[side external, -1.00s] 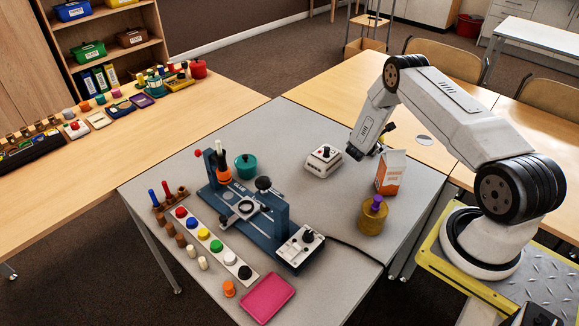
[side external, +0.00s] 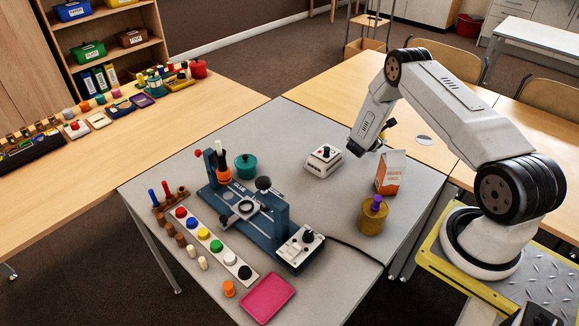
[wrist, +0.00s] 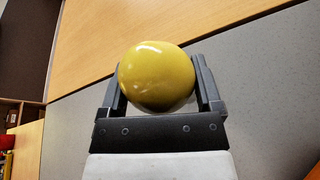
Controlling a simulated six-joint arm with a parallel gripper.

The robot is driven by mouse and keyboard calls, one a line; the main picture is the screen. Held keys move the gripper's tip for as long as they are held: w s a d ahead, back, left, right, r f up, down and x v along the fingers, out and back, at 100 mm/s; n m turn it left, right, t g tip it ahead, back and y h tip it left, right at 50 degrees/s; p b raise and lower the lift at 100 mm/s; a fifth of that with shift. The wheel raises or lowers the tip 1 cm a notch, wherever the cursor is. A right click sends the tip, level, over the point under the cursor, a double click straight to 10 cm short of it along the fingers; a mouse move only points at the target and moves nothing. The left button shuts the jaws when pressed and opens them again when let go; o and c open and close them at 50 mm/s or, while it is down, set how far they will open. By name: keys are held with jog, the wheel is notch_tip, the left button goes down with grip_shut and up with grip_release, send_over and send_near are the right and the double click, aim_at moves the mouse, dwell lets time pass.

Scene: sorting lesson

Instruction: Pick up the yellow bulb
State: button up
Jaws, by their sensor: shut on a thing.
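The yellow bulb (wrist: 157,76) is a glossy round ball in the wrist view, between the two dark fingers of my gripper (wrist: 158,88). The gripper is shut on it, with a finger on each side. The grey table top shows behind it at a distance, so it is held up in the air. In the side view my gripper (side external: 383,140) is at the end of my arm, over the back right of the grey table; the bulb is hidden there behind the wrist.
Below and near my wrist stand an orange and white carton (side external: 391,172), a brass jar with a purple knob (side external: 373,215) and a white box with a dark knob (side external: 323,161). A blue fixture (side external: 248,205), a strip of coloured buttons (side external: 210,240) and a pink tray (side external: 267,298) lie further left.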

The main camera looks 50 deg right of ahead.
jog(key=shift+r, duration=4.2)
jog(key=shift+a, duration=0.1)
